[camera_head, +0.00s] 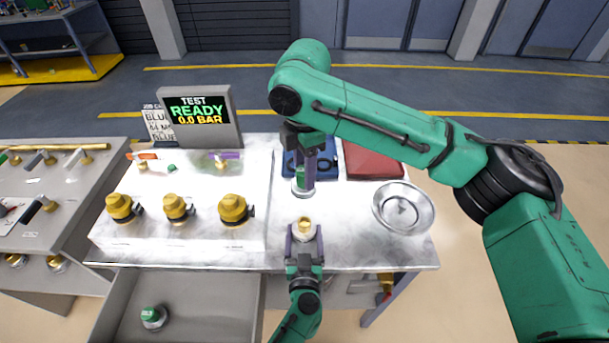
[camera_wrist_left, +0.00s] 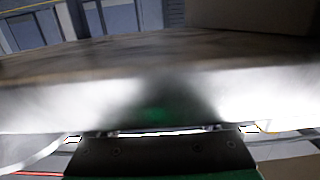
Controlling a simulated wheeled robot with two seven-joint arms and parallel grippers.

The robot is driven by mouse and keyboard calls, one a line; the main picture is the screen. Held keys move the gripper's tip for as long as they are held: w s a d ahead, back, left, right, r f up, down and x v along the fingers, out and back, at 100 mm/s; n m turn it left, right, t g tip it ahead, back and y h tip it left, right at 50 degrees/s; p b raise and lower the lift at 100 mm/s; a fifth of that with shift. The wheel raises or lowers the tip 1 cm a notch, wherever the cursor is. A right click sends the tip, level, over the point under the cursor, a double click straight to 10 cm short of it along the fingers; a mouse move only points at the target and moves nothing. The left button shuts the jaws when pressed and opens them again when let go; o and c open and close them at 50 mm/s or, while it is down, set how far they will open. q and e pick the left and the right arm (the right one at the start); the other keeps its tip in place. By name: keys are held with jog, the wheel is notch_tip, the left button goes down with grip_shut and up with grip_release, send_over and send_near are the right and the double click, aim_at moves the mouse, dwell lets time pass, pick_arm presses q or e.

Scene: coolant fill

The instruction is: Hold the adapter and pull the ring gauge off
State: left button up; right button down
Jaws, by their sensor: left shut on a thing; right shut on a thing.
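The adapter (camera_head: 304,223) is a small brass-coloured piece with a pale lower part at the front of the bench. My left gripper (camera_head: 304,234) is shut on it from the front. My right gripper (camera_head: 303,174) reaches down over the bench behind it, shut on a green and silver piece (camera_head: 301,187) that looks like the ring gauge. The gripper's fingers partly hide this piece. In the head view the two pieces appear apart, with bare bench top between them. The left wrist view is blurred, with a dark greenish patch in the middle; I cannot make out the adapter there.
A silver round dish (camera_head: 403,207) lies to the right, and a red tray (camera_head: 370,162) and blue tray (camera_head: 327,158) behind. A white block carries brass fittings (camera_head: 233,208) to the left. The display (camera_head: 200,112) reads "TEST READY 0.0 BAR". An open drawer (camera_head: 205,300) holds a green-topped piece (camera_head: 152,317).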

pick_arm(q)
jog(key=o, duration=1)
jog(key=s+r, duration=0.1)
jog(key=s, duration=1.1)
